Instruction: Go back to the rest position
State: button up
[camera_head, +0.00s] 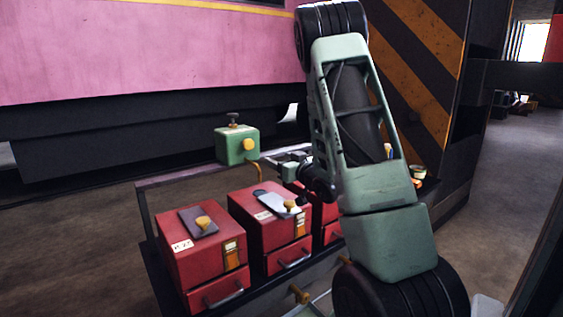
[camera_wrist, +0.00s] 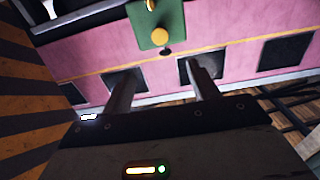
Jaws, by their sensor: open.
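Beyond the fingertips in the wrist view is a green box with a yellow knob (camera_wrist: 158,27). In the head view a green box (camera_head: 236,145) with a yellow knob and a dark top handle stands at the back of the bench.
Red boxes (camera_head: 203,255) with drawers stand on the bench, with a dark plate (camera_head: 199,222) and a light plate (camera_head: 279,205) on top. A pink vehicle side (camera_head: 150,50) is behind. A striped pillar (camera_head: 415,70) rises behind my arm. Open floor (camera_head: 495,190) lies right.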

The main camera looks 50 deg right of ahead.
dwell(0.3)
jog(key=w+a+n+g+y+p, duration=0.15)
jog(key=w+a, duration=0.25)
jog(key=a, duration=0.4)
jog(key=w+a+g+y, duration=0.2)
jog(key=w+a, duration=0.1)
jog(key=a, duration=0.6)
jog(key=s+a+f+n+g+y+p, duration=0.1)
jog(key=s+a+g, duration=0.1)
jog(key=a, duration=0.7)
jog(key=s+a+f+n+g+y, duration=0.1)
jog(key=s+a+n+g+y, duration=0.15)
jog(key=a, duration=0.55)
jog(key=s+a+n+g+p, duration=0.1)
jog(key=s+a+n+g, duration=0.3)
jog(key=s+a, duration=0.9)
jog(key=s+a+n+g, duration=0.1)
jog(key=s+a+g, duration=0.1)
jog(key=s, duration=0.5)
jog(key=s+a+r+g+h, duration=0.1)
jog(key=s+g, duration=0.2)
jog(key=s, duration=0.4)
jog(key=shift+s+a+n+p, duration=0.2)
jog(key=shift+a+n+p, duration=0.15)
jog(key=shift+n, duration=0.05)
